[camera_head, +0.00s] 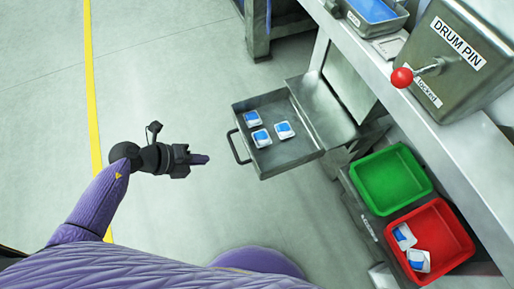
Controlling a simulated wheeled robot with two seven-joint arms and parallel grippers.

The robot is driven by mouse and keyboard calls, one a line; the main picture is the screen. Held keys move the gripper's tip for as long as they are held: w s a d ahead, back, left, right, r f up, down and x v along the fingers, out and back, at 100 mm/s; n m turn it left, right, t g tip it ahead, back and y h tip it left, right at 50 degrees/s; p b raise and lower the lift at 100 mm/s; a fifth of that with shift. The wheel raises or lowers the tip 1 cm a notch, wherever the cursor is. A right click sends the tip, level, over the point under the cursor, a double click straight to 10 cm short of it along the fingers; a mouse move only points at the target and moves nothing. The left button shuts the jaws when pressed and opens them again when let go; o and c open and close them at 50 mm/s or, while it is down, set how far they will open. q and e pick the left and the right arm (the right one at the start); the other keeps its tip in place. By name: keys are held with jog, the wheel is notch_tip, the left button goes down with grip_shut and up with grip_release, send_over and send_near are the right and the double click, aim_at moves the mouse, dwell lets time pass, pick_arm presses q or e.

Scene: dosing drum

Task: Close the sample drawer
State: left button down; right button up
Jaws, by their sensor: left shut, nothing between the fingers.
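The sample drawer (301,153) stands pulled out to the left from the metal machine. It has a dark handle (237,147) on its left front. Several small white-and-blue packs (262,138) lie inside it. My left gripper (203,159) is shut and empty, just left of the handle and apart from it, with its fingertips pointing right toward the drawer. My right gripper is not in view.
A green bin (391,180) and a red bin (443,236) with white-and-blue packs sit below right of the drawer. A box marked DRUM PIN (456,75) with a red-knobbed lever (402,78) is at upper right. The floor left of the drawer is clear.

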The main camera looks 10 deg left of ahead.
aim_at(252, 155)
pick_arm(q)
jog(key=b+x, duration=0.2)
jog(key=x, duration=0.2)
jog(key=r+b+x, duration=0.1)
jog(key=b+x, duration=0.1)
jog(key=x, duration=0.1)
jog(key=d+b+x, duration=0.1)
jog(key=b+x, duration=0.2)
jog(key=x, duration=0.1)
jog(key=shift+w+d, duration=0.25)
jog(key=shift+w, duration=0.25)
jog(key=shift+w+d+r, duration=0.1)
jog(key=shift+w+d, duration=0.1)
jog(key=shift+d, duration=0.1)
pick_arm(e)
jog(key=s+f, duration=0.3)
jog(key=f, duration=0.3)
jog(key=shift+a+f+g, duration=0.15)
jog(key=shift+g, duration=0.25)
pick_arm(q)
jog(key=shift+r, duration=0.1)
